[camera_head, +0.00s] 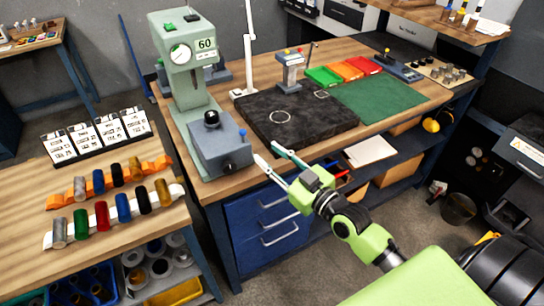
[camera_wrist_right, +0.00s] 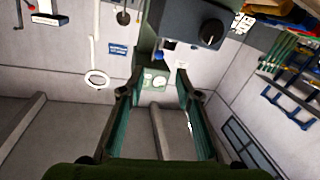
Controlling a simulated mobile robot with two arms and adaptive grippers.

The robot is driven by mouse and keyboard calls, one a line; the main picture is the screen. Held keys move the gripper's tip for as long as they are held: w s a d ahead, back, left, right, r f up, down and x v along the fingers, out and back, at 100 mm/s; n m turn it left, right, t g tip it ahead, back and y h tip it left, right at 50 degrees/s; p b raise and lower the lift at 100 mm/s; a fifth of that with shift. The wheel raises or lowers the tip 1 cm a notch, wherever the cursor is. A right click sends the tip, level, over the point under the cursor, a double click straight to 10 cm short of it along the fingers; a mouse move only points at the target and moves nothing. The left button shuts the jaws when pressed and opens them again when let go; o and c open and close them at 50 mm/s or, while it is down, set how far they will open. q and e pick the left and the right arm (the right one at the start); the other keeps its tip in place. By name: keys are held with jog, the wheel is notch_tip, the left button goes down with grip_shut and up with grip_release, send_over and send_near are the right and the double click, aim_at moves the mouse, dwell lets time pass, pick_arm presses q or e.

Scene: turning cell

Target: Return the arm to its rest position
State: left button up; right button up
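My right gripper (camera_head: 265,151) reaches in from the lower right on its green arm. Its two fingers are spread with nothing between them, in front of the workbench's front edge and right of the grey box at the foot of the green press. In the right wrist view the gripper (camera_wrist_right: 159,82) also shows open and empty, with both teal-lined fingers apart. My left gripper is in neither view.
The green press (camera_head: 188,70) stands at the bench's left end. A black granite plate (camera_head: 330,125) and green mat (camera_head: 395,105) lie on the bench. Blue drawers (camera_head: 262,222) sit below. A side table (camera_head: 110,215) at left holds coloured cylinders on racks. Floor shows between table and bench.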

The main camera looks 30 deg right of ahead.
dwell(0.4)
jog(key=s+d+f+m+g+h+b, duration=0.1)
jog(key=d+f+g, duration=0.1)
jog(key=f, duration=1)
jog(key=s+d+f+m+g+h, duration=0.1)
jog(key=s+d+f+g+h, duration=0.1)
jog(key=f, duration=1)
jog(key=s+f+g, duration=0.2)
jog(key=s+f, duration=0.2)
jog(key=f, duration=0.4)
jog(key=s+f+g, duration=0.2)
jog(key=s+f, duration=0.3)
jog(key=f, duration=0.4)
jog(key=s+a+f+g, duration=0.2)
jog(key=s+f, duration=0.5)
jog(key=s, duration=0.4)
jog(key=s+a+f+g+b, duration=0.1)
jog(key=s+a+f+g, duration=0.1)
jog(key=s+f, duration=0.6)
jog(key=s+a+f+g+h+b, duration=0.1)
jog(key=s+f+g, duration=0.3)
jog(key=s, duration=1.1)
notch_tip(320, 180, down, 4)
jog(key=shift+a+r+g, duration=0.25)
jog(key=shift+a+g, duration=0.05)
jog(key=shift+a, duration=0.4)
